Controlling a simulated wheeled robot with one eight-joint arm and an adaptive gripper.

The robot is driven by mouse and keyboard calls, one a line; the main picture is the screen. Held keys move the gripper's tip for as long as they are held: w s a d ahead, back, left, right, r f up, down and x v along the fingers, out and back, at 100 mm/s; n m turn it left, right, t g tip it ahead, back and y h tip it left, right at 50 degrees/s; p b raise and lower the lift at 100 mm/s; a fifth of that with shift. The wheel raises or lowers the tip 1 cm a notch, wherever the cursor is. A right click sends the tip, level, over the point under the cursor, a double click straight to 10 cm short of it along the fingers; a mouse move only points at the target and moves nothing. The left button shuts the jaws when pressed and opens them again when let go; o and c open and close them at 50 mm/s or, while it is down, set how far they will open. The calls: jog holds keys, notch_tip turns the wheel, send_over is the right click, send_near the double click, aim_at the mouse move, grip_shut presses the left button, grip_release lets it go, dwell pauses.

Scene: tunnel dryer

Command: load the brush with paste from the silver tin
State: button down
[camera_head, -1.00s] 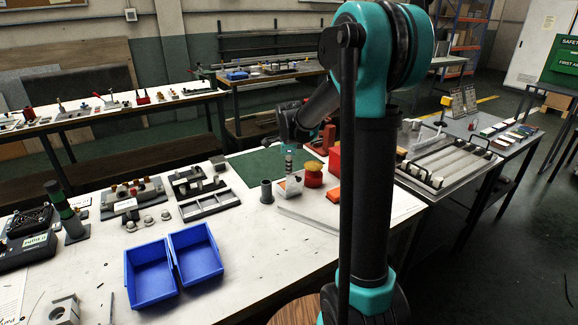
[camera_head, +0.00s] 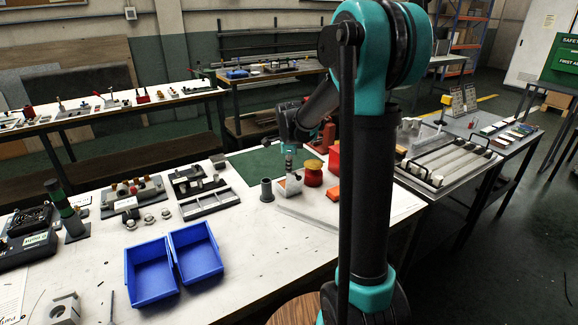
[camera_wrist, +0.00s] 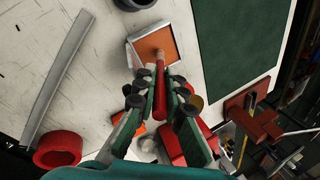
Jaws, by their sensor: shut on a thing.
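My gripper (camera_wrist: 155,92) is shut on a brush (camera_wrist: 160,88) with a red handle, which points away from the wrist camera. The silver tin (camera_wrist: 133,52) is a square open tin with orange paste (camera_wrist: 158,44) inside. The brush's pale tip is over the tin's near part and overlaps the paste in the wrist view; whether it touches the paste I cannot tell. In the head view my gripper (camera_head: 289,150) is above the silver tin (camera_head: 291,187) on the white bench. The brush is hard to make out there.
A grey cup (camera_head: 266,191) stands left of the tin. A metal bar (camera_wrist: 62,75) lies nearby. A green mat (camera_wrist: 235,40) lies behind. Blue bins (camera_head: 150,275) stand front left.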

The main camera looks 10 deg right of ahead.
jog(key=shift+r, duration=0.1)
jog(key=shift+r, duration=3.4)
